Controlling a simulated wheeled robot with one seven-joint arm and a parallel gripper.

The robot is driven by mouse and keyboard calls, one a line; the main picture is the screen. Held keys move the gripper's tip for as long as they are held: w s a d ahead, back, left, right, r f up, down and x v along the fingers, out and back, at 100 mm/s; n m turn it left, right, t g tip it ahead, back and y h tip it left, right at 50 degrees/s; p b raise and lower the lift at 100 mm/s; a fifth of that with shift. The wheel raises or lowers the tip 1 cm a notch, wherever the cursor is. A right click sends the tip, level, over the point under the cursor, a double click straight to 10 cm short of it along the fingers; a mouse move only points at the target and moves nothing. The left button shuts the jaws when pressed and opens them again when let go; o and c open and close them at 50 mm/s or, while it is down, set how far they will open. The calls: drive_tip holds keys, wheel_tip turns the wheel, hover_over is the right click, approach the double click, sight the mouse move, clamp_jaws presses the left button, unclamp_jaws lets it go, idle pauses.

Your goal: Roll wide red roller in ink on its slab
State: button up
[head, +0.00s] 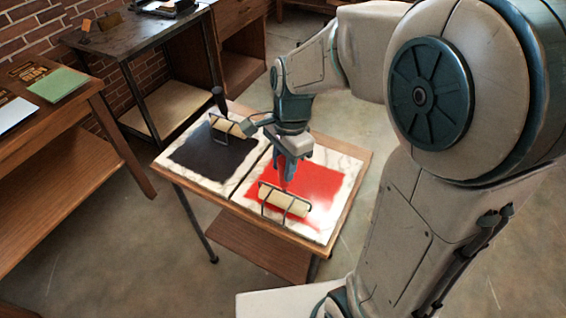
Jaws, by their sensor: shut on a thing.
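The wide roller (284,202) has a cream cylinder in a dark wire frame. It lies over the front part of the red ink patch (322,182), on the right white marble slab (328,222). It looks to be on or just over the ink; I cannot tell for sure. My gripper (287,178) is above and behind the cylinder, pointing down, shut on the roller's handle, which it mostly hides. The cylinder shows no clear red from here.
A left marble slab (181,176) with black ink (205,160) holds a second cream roller (227,127), its dark handle (219,100) upright. Both slabs sit on a small wooden table (357,178). A wooden bench (95,90) with papers stands left. A dark-topped table (125,45) stands behind.

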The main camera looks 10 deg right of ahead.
drive_tip(key=shift+f, duration=0.4)
drive_tip(key=shift+w, duration=0.1)
idle(0.4)
